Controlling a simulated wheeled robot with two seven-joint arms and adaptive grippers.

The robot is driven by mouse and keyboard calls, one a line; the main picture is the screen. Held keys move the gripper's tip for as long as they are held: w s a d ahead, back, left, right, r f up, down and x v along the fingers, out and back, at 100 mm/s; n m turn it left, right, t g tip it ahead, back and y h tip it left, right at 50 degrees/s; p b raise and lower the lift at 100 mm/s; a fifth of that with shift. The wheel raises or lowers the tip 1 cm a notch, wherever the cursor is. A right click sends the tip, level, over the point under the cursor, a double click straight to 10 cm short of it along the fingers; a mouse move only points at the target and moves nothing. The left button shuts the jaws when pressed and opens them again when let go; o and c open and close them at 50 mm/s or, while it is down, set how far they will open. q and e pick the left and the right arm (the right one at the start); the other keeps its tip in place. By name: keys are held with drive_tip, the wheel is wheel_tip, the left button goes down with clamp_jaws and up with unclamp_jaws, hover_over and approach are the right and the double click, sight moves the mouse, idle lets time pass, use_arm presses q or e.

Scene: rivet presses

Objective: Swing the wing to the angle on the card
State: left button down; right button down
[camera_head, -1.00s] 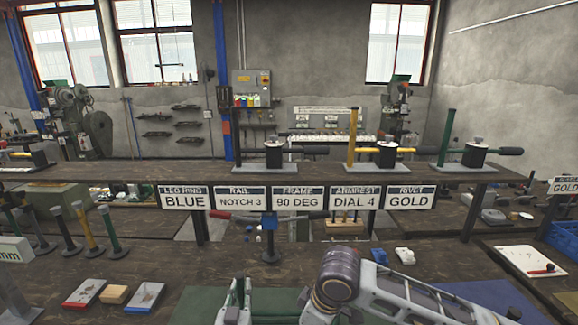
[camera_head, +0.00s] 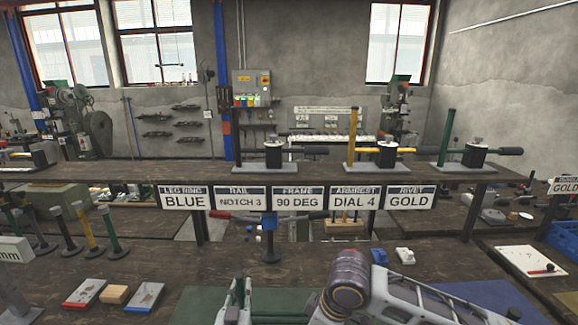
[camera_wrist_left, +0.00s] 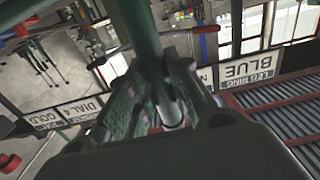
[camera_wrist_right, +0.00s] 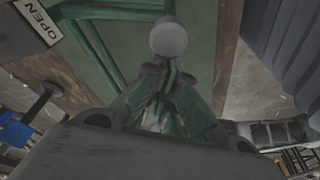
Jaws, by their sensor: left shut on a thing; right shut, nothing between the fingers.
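The card row in the head view includes a FRAME card (camera_head: 297,198) reading 90 DEG. My left gripper (camera_head: 238,294) is at the bottom edge of the head view, mostly cut off. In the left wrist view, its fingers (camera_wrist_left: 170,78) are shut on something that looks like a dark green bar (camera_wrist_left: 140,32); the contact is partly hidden. My right gripper (camera_wrist_right: 165,85) is shut and empty in the right wrist view. Its tips are close to a white round knob (camera_wrist_right: 168,40), beside green framework (camera_wrist_right: 95,50); I cannot tell whether they touch. Which part is the wing is unclear.
An OPEN label (camera_wrist_right: 38,20) shows in the right wrist view. A raised shelf (camera_head: 320,172) carries presses. A blue mat (camera_head: 490,298) lies at right.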

drive_tip(key=shift+s+d, duration=0.1)
drive_tip(key=shift+d, duration=0.05)
drive_tip(key=shift+s+d, duration=0.6)
drive_tip(key=shift+d, duration=0.5)
drive_tip(key=shift+a, duration=0.2)
idle(0.5)
drive_tip(key=shift+a, duration=1.05)
drive_tip(key=shift+r, duration=0.1)
drive_tip(key=w+a+v, duration=0.1)
drive_tip(key=v, duration=0.7)
drive_tip(key=shift+a+r, duration=0.35)
drive_tip(key=shift+r, duration=0.2)
